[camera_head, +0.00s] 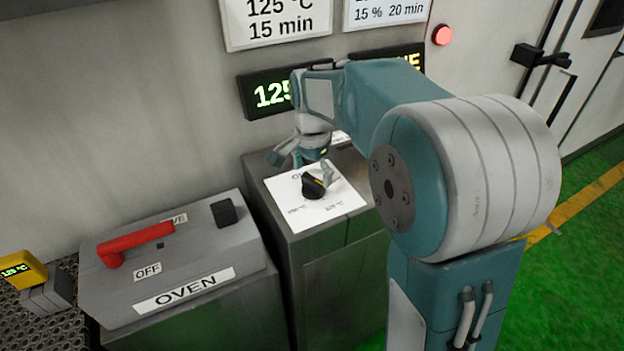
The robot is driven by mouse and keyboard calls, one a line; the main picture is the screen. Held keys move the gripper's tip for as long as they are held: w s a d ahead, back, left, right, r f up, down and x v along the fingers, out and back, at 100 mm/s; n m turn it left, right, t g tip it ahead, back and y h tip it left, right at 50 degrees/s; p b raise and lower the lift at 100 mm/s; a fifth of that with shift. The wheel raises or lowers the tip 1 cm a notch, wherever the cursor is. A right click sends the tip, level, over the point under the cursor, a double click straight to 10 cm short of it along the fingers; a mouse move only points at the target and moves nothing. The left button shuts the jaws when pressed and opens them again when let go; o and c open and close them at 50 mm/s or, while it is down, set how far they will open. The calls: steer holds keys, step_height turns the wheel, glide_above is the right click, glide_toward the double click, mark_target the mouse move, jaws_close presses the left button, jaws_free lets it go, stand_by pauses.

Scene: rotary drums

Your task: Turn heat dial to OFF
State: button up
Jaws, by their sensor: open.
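The heat dial (312,186) is a black knob with an orange mark. It sits on a white label plate (336,205) on top of a grey metal cabinet. Small temperature marks show on the near part of the plate; the wording at its far edge is mostly hidden by my gripper. My gripper (302,172) is open and points down over the dial, with one finger at the left and one close to the knob's right side. I cannot tell whether a finger touches the knob. My arm comes in from the right and covers part of the plate's surroundings.
A grey oven box (180,262) with a red lever (136,243) stands left of the dial cabinet. A yellow display unit (22,270) is at the far left. A wall display (268,95), signs and a red light (442,35) are behind. Green floor is open at right.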

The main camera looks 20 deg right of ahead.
steer(key=shift+d+f, duration=0.15)
steer(key=shift+f, duration=0.85)
steer(key=c, duration=0.9)
steer(key=shift+o, duration=0.2)
